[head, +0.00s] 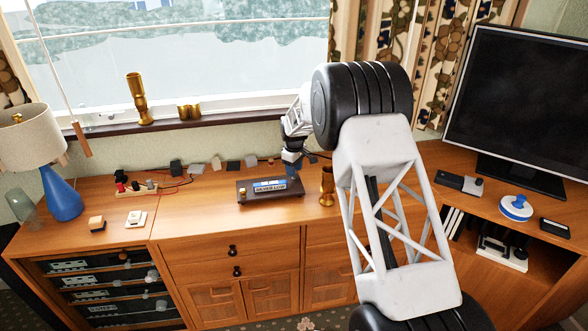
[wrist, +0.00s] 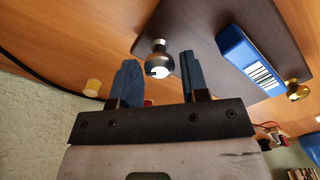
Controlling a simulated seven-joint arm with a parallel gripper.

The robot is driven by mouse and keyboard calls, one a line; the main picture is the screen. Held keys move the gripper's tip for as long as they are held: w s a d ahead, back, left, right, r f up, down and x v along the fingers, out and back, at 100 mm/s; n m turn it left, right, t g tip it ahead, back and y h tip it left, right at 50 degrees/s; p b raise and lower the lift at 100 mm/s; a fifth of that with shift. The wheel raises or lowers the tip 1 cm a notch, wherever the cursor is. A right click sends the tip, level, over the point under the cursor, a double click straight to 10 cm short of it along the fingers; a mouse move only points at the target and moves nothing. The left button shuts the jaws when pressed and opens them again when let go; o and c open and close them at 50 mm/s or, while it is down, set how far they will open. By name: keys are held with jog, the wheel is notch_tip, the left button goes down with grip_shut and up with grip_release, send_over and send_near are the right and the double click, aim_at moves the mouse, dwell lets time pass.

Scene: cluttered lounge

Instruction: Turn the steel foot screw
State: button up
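The steel foot screw (wrist: 158,65) is a round, shiny knob at the edge of a dark base plate (wrist: 205,45) in the wrist view. My gripper (wrist: 158,57) is open, with one blue-grey finger on each side of the screw in the picture. Gaps show between the knob and both fingers. A blue spirit level (wrist: 245,53) with a striped label lies on the plate, and a brass screw (wrist: 298,90) is at its far end. In the head view my gripper (head: 291,166) is at the right end of the level device (head: 270,187); the steel screw is hidden there.
The device stands on a wooden sideboard (head: 210,240). A brass cup (head: 327,185) stands close to its right. Small blocks (head: 215,163) and cables lie behind, near the wall. A blue lamp (head: 62,195) is at left, a monitor (head: 520,105) at right.

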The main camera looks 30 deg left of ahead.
jog(key=c, duration=0.6)
jog(key=shift+m, duration=0.5)
jog(key=m, duration=0.3)
jog(key=shift+m, duration=2.5)
jog(key=o, duration=1)
jog(key=shift+c, duration=0.2)
